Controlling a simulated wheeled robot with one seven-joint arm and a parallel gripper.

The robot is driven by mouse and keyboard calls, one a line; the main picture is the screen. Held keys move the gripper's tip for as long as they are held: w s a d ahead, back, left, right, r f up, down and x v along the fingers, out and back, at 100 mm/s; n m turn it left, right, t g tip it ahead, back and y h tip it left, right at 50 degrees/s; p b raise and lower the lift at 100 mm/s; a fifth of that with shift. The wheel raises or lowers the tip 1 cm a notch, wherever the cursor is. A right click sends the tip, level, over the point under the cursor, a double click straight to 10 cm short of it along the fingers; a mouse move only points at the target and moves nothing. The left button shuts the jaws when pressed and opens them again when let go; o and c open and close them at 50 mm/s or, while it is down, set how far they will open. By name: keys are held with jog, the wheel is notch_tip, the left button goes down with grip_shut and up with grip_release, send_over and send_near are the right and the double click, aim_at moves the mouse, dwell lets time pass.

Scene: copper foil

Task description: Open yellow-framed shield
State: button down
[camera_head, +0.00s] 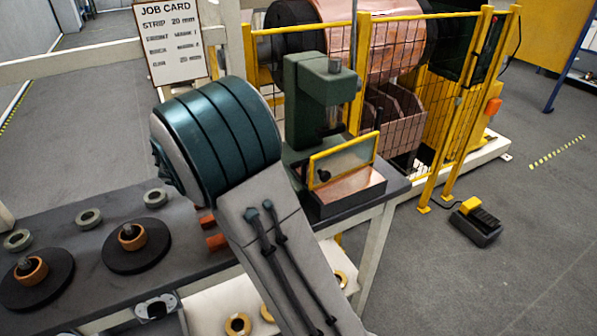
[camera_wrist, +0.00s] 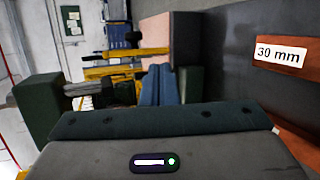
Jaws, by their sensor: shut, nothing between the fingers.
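The yellow-framed shield (camera_head: 343,158) is a clear panel in a yellow frame with a dark knob (camera_head: 324,175) near its lower left corner. It stands across the front of the green press (camera_head: 310,100), above a copper-topped base (camera_head: 346,186). My gripper's blue-grey fingers (camera_wrist: 160,84) show in the wrist view, together and empty. In the head view my own arm hides the gripper. Yellow bars (camera_wrist: 125,73) lie left of and beyond the fingers in the wrist view; I cannot tell whether they belong to the shield. No contact with the shield shows.
The grey bench (camera_head: 80,236) carries dark discs with copper-coloured rings and several loose rings. A yellow mesh fence (camera_head: 400,80) and a large copper roll (camera_head: 370,35) stand behind the press. A dark surface with a "30 mm" label (camera_wrist: 279,55) is close on the right in the wrist view.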

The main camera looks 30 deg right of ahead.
jog(key=w+a+t+h, duration=0.1)
jog(key=w+a+h, duration=0.3)
jog(key=w, duration=0.1)
jog(key=shift+m, duration=0.3)
jog(key=d, duration=1)
jog(key=shift+s+r, duration=0.25)
jog(key=shift+s, duration=0.15)
jog(key=s, duration=0.3)
jog(key=shift+d+h, duration=0.25)
jog(key=shift+h, duration=0.05)
jog(key=shift+s+d, duration=0.1)
jog(key=shift+s, duration=0.35)
